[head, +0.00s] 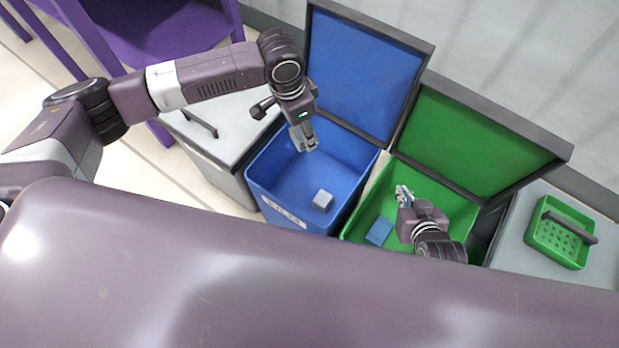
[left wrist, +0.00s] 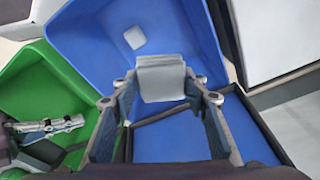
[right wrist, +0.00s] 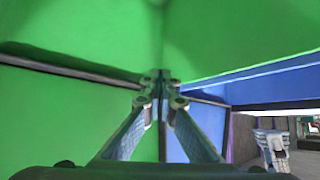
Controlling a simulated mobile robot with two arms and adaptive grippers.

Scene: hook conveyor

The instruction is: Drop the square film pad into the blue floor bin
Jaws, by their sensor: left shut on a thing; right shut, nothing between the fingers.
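My left gripper (head: 304,138) is over the blue floor bin (head: 262,172), whose lid stands open. It is shut on a pale grey square film pad, which shows best between the fingertips in the left wrist view (left wrist: 162,80). The pad hangs above the bin floor, apart from it. A small pale grey block (head: 322,200) lies on the bin floor; it also shows in the left wrist view (left wrist: 134,37). My right gripper (head: 403,193) is over the green bin (head: 461,209), shut and empty; its fingertips meet in the right wrist view (right wrist: 161,80).
A blue block (head: 379,231) lies in the green bin, right of the blue one. Both lids lean open at the back. A grey cabinet (head: 228,120) stands left of the bins, with a purple table (head: 165,40) behind. A green basket (head: 562,232) sits on a grey top at right.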

